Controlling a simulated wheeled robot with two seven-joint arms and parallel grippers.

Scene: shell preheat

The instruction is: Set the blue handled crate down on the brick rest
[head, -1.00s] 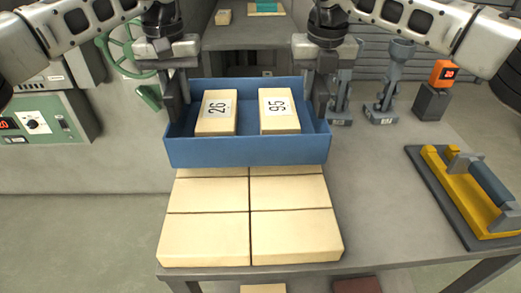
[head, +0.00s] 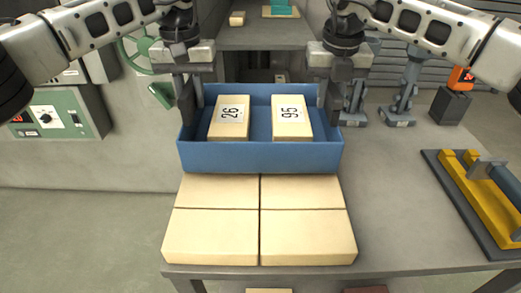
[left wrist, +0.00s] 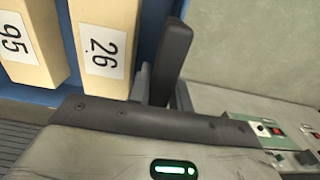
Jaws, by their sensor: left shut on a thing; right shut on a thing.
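The blue crate (head: 258,157) is level in the head view and carries two cream blocks, marked 26 (head: 230,118) and 95 (head: 291,118). My left gripper (head: 191,102) is shut on its left end and my right gripper (head: 334,98) on its right end. The brick rest (head: 212,236), a bed of cream bricks, shows in front of and below the crate; its rear part is hidden. I cannot tell whether the crate touches the bricks. The left wrist view shows block 26 (left wrist: 103,45), block 95 (left wrist: 25,45) and a dark finger at the crate's end.
A yellow fixture (head: 480,200) on a dark base stands at the right of the grey table (head: 385,190). A green control panel (head: 58,113) is at the left.

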